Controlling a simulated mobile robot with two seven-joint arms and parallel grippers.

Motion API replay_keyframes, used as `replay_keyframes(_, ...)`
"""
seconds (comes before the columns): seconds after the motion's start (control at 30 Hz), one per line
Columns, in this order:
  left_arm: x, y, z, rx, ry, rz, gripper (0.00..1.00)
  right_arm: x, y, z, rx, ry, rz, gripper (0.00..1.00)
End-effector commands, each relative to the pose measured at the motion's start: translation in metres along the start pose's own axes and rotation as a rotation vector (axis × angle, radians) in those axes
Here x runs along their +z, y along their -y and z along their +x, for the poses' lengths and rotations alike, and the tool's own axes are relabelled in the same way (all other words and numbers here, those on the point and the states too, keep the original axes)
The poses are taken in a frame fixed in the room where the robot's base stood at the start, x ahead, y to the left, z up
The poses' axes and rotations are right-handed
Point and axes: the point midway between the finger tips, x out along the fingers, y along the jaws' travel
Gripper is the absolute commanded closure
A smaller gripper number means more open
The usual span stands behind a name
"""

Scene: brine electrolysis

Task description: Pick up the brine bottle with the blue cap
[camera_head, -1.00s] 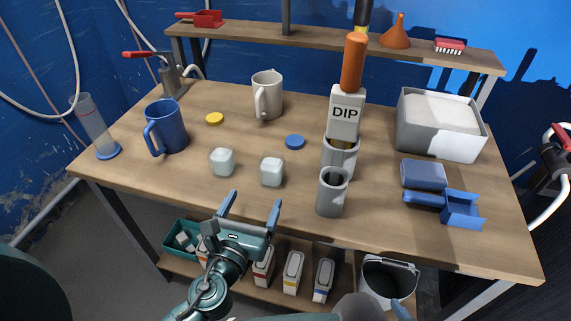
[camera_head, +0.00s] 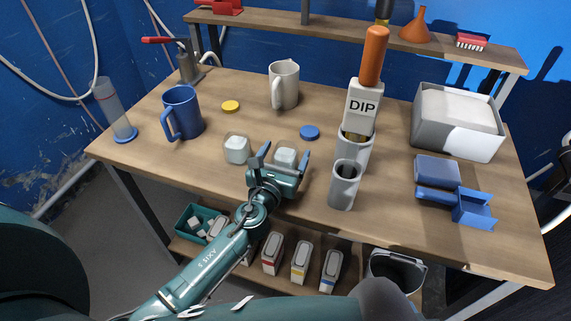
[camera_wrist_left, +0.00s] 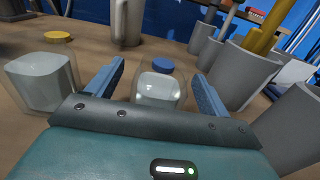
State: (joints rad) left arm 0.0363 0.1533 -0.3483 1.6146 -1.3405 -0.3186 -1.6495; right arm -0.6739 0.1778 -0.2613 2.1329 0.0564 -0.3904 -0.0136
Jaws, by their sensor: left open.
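Two small clear, rounded-square containers with pale contents stand on the table: the left one (camera_head: 237,149) and the right one (camera_head: 285,157). In the left wrist view the blue cap (camera_wrist_left: 162,66) shows just above the right container (camera_wrist_left: 159,88). My left gripper (camera_head: 285,153) is open, with one finger at each side of the right container. I cannot tell whether the fingers touch it. My right gripper is not in view.
A yellow cap (camera_head: 230,106), blue mug (camera_head: 182,112) and pale pitcher (camera_head: 284,85) stand behind or left. Grey cylinders (camera_head: 344,185) stand close right, one holding the orange-handled DIP tool (camera_head: 362,104). A grey bin (camera_head: 428,137) is farther right. White bottles (camera_head: 300,262) stand below.

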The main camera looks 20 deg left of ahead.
Motion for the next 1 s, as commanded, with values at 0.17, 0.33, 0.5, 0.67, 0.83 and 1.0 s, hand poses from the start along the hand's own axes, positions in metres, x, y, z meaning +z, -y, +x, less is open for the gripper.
replay_keyframes(0.17, -0.0001, 0.0004, 0.0061, -0.001, -0.001, -0.001, 0.2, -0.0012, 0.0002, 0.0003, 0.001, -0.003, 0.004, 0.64)
replay_keyframes(0.33, -0.0001, 0.0003, 0.0057, -0.001, -0.001, -0.001, 0.23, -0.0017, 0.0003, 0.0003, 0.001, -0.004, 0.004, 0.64)
replay_keyframes(0.5, -0.0001, 0.0003, 0.0056, -0.001, -0.001, -0.001, 0.37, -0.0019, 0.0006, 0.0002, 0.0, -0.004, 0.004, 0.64)
replay_keyframes(0.67, -0.0001, 0.0003, 0.0055, -0.001, -0.001, -0.001, 0.5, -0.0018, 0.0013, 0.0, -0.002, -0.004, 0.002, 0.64)
replay_keyframes(0.83, -0.0002, 0.0002, 0.0055, -0.001, -0.001, -0.001, 0.64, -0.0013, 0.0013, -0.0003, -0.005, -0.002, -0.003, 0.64)
replay_keyframes(1.0, 0.0008, 0.0003, 0.0057, -0.001, 0.001, -0.001, 0.75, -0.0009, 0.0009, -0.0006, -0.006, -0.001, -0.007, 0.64)
